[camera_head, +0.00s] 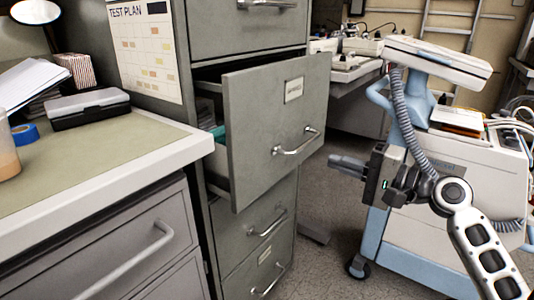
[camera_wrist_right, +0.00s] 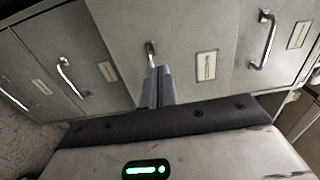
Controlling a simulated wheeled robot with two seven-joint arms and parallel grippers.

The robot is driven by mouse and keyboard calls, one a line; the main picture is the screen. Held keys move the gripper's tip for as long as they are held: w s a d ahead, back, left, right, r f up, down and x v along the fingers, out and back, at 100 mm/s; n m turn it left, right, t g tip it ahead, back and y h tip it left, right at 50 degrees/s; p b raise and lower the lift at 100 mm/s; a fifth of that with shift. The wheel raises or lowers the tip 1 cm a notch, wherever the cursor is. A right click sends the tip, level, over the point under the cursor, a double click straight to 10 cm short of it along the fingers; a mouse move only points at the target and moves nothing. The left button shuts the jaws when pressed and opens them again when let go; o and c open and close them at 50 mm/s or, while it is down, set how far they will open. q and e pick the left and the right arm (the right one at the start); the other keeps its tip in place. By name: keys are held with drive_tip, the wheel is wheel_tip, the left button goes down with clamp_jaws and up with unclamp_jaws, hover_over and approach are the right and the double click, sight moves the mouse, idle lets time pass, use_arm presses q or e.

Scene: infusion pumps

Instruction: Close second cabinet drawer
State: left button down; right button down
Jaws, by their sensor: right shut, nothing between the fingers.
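A grey filing cabinet (camera_head: 258,32) stands in the middle of the head view. Its second drawer (camera_head: 255,130) is pulled out, with a label and a metal handle (camera_head: 298,142) on its front. The drawers above and below it look closed. My right gripper (camera_head: 335,161) is shut and empty, just to the right of the drawer front and a little below its handle, apart from it. In the right wrist view the shut fingers (camera_wrist_right: 157,88) point at the drawer front (camera_wrist_right: 130,30), close to its handle (camera_wrist_right: 151,54) in the picture. My left gripper is out of view.
A desk (camera_head: 90,150) with a black-and-grey box (camera_head: 88,107) and blue tape (camera_head: 24,133) stands at the left. A white-and-blue medical cart (camera_head: 450,190) stands behind my right arm. Some grey floor (camera_head: 325,205) is clear between cabinet and cart.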

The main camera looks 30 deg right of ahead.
sight(271, 140)
drive_tip(key=x, duration=1.2)
drive_tip(key=shift+w+a+r, duration=0.1)
drive_tip(key=shift+a+r, duration=0.1)
drive_tip(key=shift+r, duration=0.1)
drive_tip(key=shift+w+a, duration=0.2)
drive_tip(key=shift+w, duration=0.3)
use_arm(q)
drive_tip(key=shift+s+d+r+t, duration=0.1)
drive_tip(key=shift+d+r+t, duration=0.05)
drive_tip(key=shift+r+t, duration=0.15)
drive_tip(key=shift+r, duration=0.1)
